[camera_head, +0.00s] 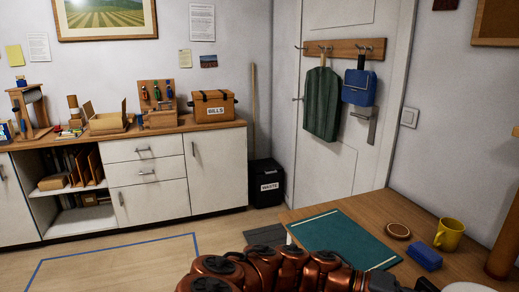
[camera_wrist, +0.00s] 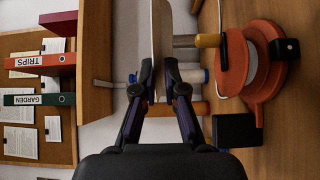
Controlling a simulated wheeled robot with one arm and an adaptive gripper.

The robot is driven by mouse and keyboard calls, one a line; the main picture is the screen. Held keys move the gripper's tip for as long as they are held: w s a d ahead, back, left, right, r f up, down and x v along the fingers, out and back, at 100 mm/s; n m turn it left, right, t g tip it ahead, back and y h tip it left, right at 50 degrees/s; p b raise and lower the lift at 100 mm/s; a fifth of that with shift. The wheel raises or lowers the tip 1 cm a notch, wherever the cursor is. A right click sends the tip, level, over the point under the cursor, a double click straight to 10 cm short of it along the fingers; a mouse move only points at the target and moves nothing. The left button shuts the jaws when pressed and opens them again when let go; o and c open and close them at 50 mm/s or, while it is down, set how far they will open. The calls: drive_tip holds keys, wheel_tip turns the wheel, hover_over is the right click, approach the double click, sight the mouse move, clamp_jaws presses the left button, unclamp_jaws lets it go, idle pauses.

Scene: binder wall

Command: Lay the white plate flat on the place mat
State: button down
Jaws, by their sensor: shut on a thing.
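The white plate (camera_wrist: 161,35) shows edge-on in the wrist view, as a thin pale strip running up from between my fingers. My gripper (camera_wrist: 161,88) is shut on it. In the head view, a white sliver (camera_head: 468,287) at the bottom edge looks like the plate; most of it is out of frame. The place mat (camera_head: 340,243) is teal with pale end stripes. It lies on the wooden table, and its visible surface is bare. My arm crosses the bottom of the head view in front of it.
Right of the mat on the table are a brown coaster (camera_head: 398,230), a yellow mug (camera_head: 449,235) and a blue block (camera_head: 424,258). The wrist view shows an orange reel-like object (camera_wrist: 268,90) close to the plate's right, and binders (camera_wrist: 40,64) at left.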

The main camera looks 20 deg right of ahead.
drive_tip(key=shift+r+b+x, duration=0.15)
drive_tip(key=shift+b+x, duration=0.05)
drive_tip(key=shift+x, duration=0.95)
drive_tip(key=shift+r+b+x, duration=0.15)
drive_tip(key=shift+x, duration=1)
drive_tip(key=shift+w+d, duration=0.1)
drive_tip(key=shift+w, duration=0.1)
